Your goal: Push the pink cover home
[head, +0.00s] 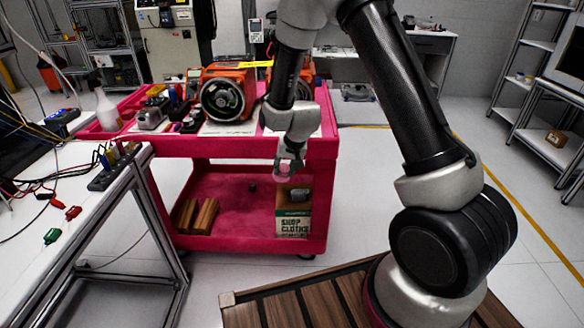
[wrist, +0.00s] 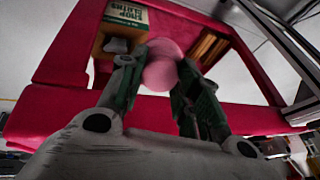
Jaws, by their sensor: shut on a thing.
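The pink cover (head: 283,173) is a small round piece held at the tip of my gripper (head: 290,165), in front of the red cart's front edge and above its lower shelf. In the wrist view the cover (wrist: 160,72) sits between the two fingers of my gripper (wrist: 162,70), which are shut on it. An orange motor (head: 222,98) with a round dark end facing me stands on the cart's top. The cover is apart from it. A second orange unit (head: 307,76) is partly hidden behind my arm.
The red cart (head: 245,148) carries small parts and a spray bottle (head: 107,110) on top. Its lower shelf holds wood blocks (head: 197,216) and a shop cloths box (head: 293,220). A white bench (head: 60,190) with cables stands at left. Floor right of the cart is clear.

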